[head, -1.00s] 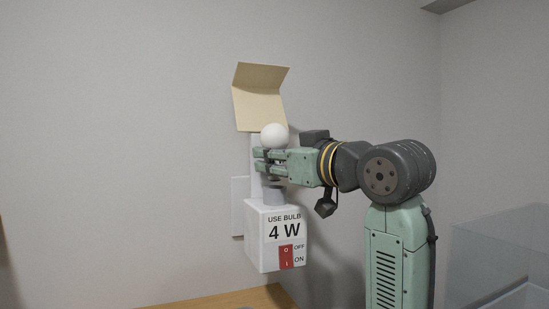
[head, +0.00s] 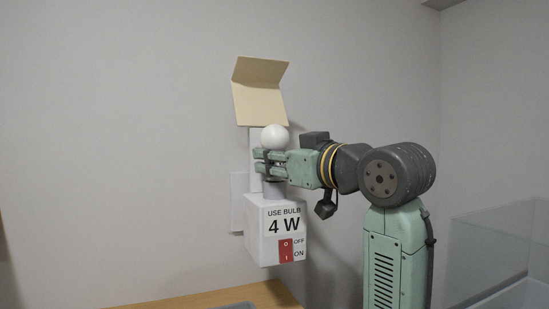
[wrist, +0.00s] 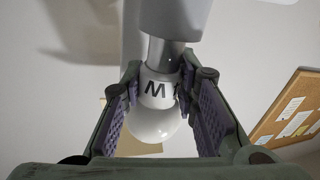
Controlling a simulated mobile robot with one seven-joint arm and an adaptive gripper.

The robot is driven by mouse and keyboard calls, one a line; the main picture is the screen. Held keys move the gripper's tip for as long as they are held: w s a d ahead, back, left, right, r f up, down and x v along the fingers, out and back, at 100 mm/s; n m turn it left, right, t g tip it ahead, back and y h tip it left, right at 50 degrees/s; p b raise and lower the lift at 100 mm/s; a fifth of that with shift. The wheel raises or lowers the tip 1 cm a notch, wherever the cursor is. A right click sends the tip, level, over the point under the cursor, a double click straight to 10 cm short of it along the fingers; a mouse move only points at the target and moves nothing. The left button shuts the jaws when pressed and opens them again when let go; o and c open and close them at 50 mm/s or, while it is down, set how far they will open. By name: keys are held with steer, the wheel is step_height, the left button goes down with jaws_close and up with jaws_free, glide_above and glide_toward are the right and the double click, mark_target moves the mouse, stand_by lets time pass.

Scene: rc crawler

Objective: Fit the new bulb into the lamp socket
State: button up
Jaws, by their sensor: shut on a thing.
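A white round bulb (head: 274,137) is held upright in my gripper (head: 270,163), just above the lamp's box. In the wrist view the bulb (wrist: 154,124) sits between the two purple-padded fingers of my gripper (wrist: 160,100), with part of a dark letter marking on its neck. The grey cylindrical socket (head: 274,189) stands on top of the white lamp box (head: 259,231). The socket (wrist: 163,50) meets the bulb's base in the wrist view; whether the base is seated inside cannot be told. The box reads "USE BULB 4 W" and has a red switch (head: 286,250).
A cream bent shade panel (head: 259,103) stands above and behind the bulb. A wooden surface (head: 215,299) lies below. A clear-walled container (head: 500,255) is at the right. A cork board with papers (wrist: 288,112) shows in the wrist view.

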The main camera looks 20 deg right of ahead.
steer(key=shift+f+b, duration=0.55)
steer(key=shift+f, duration=0.35)
steer(key=o, duration=1.1)
steer(key=shift+a, duration=0.1)
steer(key=shift+v, duration=3.95)
steer(key=shift+r, duration=0.1)
